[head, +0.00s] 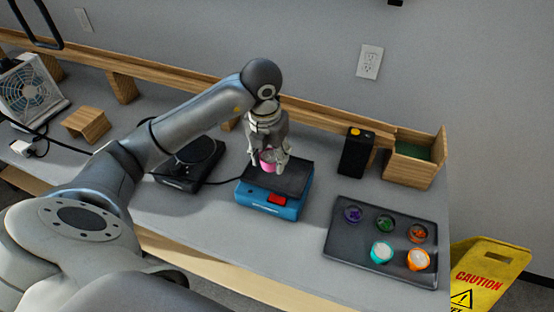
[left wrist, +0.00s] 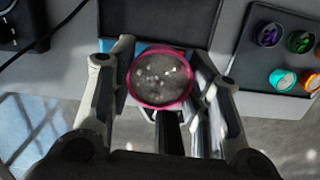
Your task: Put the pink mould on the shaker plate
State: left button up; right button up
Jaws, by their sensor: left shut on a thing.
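The pink mould (head: 268,160) is a small round cup with grey, speckled contents. My left gripper (head: 269,158) is shut on it, and the mould is just over the shaker's dark top plate (head: 292,178). I cannot tell whether it touches the plate. The shaker (head: 270,201) has a blue body and a red switch. In the left wrist view the pink mould (left wrist: 160,78) sits upright between the two fingers, with the plate (left wrist: 160,20) behind it. My right gripper is not in view.
A dark tray (head: 345,245) with several coloured cups lies to the right. A black box (head: 355,153) and a wooden bin (head: 412,160) stand at the back right. A black device (head: 192,162) with a cable is left of the shaker. A yellow caution sign (head: 490,275) stands beyond the table's right end.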

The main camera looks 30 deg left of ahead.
pick_arm(q)
jog(key=w+f, duration=0.1)
jog(key=w+a+f+p, duration=0.1)
jog(key=w+f, duration=0.3)
jog(key=shift+w+a+f+p, duration=0.2)
jog(key=shift+a+f+p, duration=0.05)
jog(key=shift+a+p, duration=0.1)
jog(key=shift+w+a+f, duration=0.15)
jog(key=shift+w+f, duration=0.3)
jog(key=shift+f, duration=0.15)
notch_tip(320, 180, down, 2)
jog(key=shift+f+p, duration=0.15)
jog(key=shift+p, duration=0.75)
jog(key=shift+f, duration=0.4)
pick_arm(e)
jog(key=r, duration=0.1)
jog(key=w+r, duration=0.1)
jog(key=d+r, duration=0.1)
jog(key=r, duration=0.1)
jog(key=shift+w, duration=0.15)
pick_arm(q)
jog(key=shift+f, duration=0.15)
jog(key=o, duration=1)
jog(key=shift+o, duration=0.2)
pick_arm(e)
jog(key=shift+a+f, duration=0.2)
